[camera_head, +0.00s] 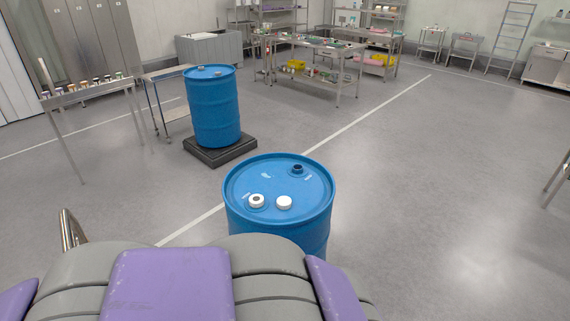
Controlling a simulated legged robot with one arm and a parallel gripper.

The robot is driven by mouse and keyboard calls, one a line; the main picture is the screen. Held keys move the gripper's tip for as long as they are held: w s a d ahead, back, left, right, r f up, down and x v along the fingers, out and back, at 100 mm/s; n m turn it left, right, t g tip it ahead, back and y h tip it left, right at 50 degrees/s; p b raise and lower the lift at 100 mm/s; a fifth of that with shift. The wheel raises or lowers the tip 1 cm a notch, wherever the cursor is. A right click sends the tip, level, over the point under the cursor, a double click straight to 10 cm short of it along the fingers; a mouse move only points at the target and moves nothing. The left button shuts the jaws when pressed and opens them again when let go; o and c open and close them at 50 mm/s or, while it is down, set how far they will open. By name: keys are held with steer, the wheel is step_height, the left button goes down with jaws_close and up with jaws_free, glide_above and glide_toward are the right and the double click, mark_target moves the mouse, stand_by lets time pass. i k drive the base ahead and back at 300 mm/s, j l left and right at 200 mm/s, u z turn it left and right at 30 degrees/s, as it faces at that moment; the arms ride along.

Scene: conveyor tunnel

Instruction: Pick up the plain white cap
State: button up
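A plain white cap (284,202) lies on the top of the near blue barrel (318,218). Just left of it on the same top is a white ring-like fitting (257,200) with a dark centre. A dark plug or opening (297,168) sits near the back of the barrel top. The barrel stands upright just beyond my body, at the centre of the view. My gripper is not in view.
A second blue barrel (213,113) stands on a dark pallet (220,150) behind left. A narrow table (85,92) with small items is at left. Metal workbenches (330,68) stand at the back. The floor at right (430,190) is clear.

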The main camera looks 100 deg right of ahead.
mark_target(283, 202)
steer(key=i+j+z, duration=0.1)
steer(key=z, duration=3.6)
